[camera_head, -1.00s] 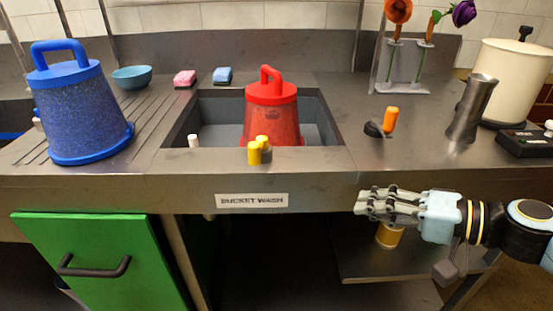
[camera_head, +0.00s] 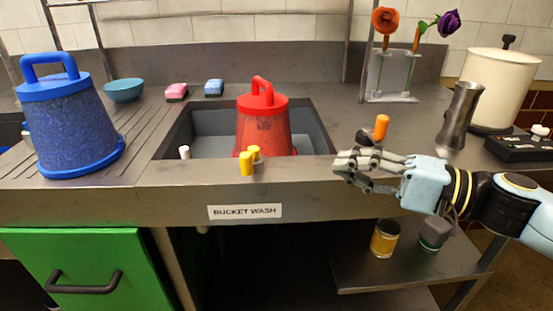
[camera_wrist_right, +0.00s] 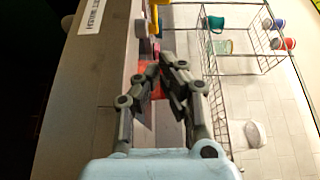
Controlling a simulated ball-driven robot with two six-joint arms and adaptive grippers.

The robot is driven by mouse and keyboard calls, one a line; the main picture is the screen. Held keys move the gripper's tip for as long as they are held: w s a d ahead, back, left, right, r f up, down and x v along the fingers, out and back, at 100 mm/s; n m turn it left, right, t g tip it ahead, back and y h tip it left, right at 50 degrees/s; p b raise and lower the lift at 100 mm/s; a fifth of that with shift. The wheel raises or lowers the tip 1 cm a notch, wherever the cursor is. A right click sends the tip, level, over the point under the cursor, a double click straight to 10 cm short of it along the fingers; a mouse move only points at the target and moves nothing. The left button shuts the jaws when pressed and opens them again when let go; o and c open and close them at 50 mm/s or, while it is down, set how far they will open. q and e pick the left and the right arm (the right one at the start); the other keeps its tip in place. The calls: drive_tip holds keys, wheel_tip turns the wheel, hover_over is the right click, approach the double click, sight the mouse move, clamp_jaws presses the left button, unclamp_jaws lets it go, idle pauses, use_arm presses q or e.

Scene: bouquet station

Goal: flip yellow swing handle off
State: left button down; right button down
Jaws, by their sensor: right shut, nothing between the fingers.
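The yellow handle (camera_head: 246,163) shows as two short upright yellow pieces on the front rim of the sink, in front of the red bucket (camera_head: 263,125). In the right wrist view a yellow piece (camera_wrist_right: 141,28) shows beyond the fingertips, with red behind the fingers. My right gripper (camera_head: 340,167) is shut and empty. It is at the counter's front edge, to the right of the yellow handle and apart from it. My left gripper is not in view.
An orange-handled lever (camera_head: 381,127) stands just behind my right gripper. A metal pitcher (camera_head: 459,115) and cream pot (camera_head: 497,90) stand right. A blue bucket (camera_head: 70,130) stands left. A small white post (camera_head: 184,152) is on the sink rim. The front counter strip between gripper and handle is clear.

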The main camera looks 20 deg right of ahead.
sight(250, 155)
drive_tip(key=p+x, duration=0.1)
drive_tip(key=x, duration=0.6)
drive_tip(key=shift+w+a+r, duration=0.1)
drive_tip(key=shift+w+a, duration=0.05)
drive_tip(key=shift+a, duration=0.05)
drive_tip(key=a+p, duration=0.1)
drive_tip(key=a, duration=0.3)
drive_tip(key=shift+w+a+p, duration=0.2)
drive_tip(key=shift+a+p, duration=0.05)
drive_tip(key=shift+p, duration=0.15)
drive_tip(key=shift+f, duration=0.25)
